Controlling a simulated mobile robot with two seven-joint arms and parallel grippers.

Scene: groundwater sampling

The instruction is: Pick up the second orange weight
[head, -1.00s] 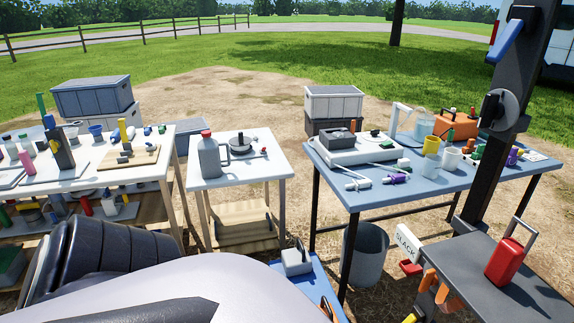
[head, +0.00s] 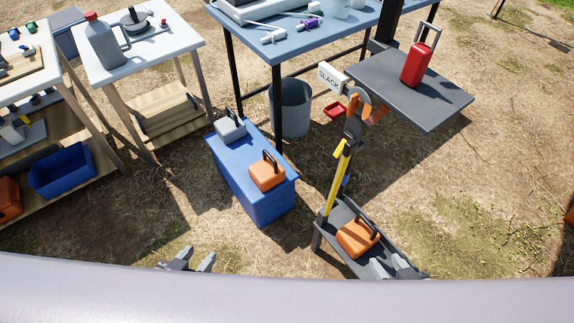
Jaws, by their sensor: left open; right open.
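One orange weight (head: 267,176) with a dark handle sits on the front part of a blue box (head: 255,209). Another orange weight (head: 358,239) with a dark handle rests in a low dark grey tray (head: 326,236) at the foot of a post. My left gripper (head: 192,260) is open and empty at the lower left, apart from both weights. My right gripper (head: 391,268) is open, just below and right of the tray's orange weight in the picture; its lower part is hidden by my body's edge. I cannot tell whether it touches the tray.
A grey weight (head: 230,130) sits behind the orange one on the blue box. A yellow lever (head: 338,180) rises by the tray. A dark shelf (head: 440,95) holds a red canister (head: 416,66). A grey bin (head: 290,108) stands behind. Bare ground lies right.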

